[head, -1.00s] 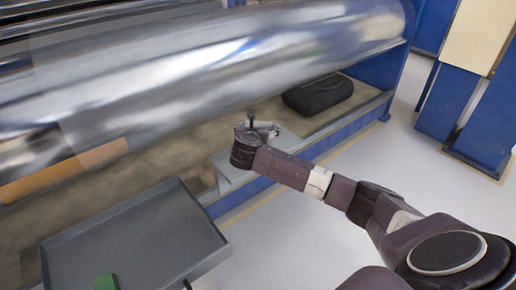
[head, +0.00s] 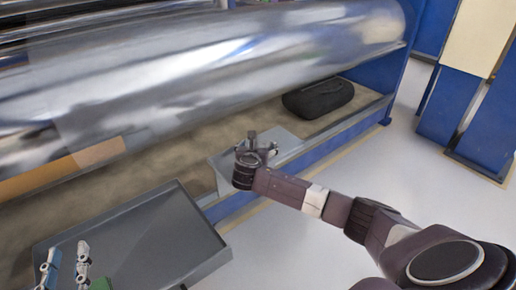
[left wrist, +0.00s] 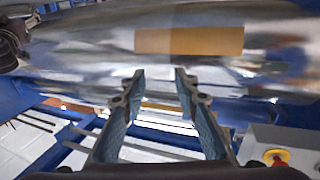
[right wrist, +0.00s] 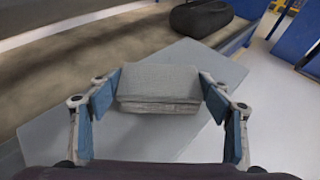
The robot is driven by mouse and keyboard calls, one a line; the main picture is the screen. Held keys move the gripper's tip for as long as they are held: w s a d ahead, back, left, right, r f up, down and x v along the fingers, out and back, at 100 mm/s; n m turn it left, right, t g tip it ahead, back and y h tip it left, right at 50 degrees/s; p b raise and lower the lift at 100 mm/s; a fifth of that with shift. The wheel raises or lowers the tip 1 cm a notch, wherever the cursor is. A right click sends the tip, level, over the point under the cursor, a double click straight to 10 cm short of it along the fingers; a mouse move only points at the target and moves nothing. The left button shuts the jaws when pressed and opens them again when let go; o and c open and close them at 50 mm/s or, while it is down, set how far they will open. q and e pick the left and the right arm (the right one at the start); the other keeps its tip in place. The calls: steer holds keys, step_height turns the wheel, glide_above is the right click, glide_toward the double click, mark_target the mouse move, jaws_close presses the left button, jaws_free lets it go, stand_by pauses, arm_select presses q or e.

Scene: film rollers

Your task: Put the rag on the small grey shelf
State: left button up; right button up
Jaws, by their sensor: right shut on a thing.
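The rag (right wrist: 160,88) is a folded grey cloth between the fingers of my right gripper (right wrist: 160,95) in the right wrist view. That gripper is shut on it. The small grey shelf (right wrist: 190,60) is a flat grey plate below and around the rag in that view; I cannot tell whether they touch. In the head view my right gripper (head: 258,150) is over the shelf (head: 287,142), and its wrist hides the rag. My left gripper (head: 66,264) is over the grey tray at lower left. In the left wrist view its fingers (left wrist: 156,75) are apart and empty.
A black bag (head: 318,97) lies on the ledge beyond the shelf. A large shiny roller (head: 220,70) spans the back. The floor at right is clear.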

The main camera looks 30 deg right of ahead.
stand_by(0.3)
steer(key=o, duration=1.1)
steer(key=shift+c, duration=0.2)
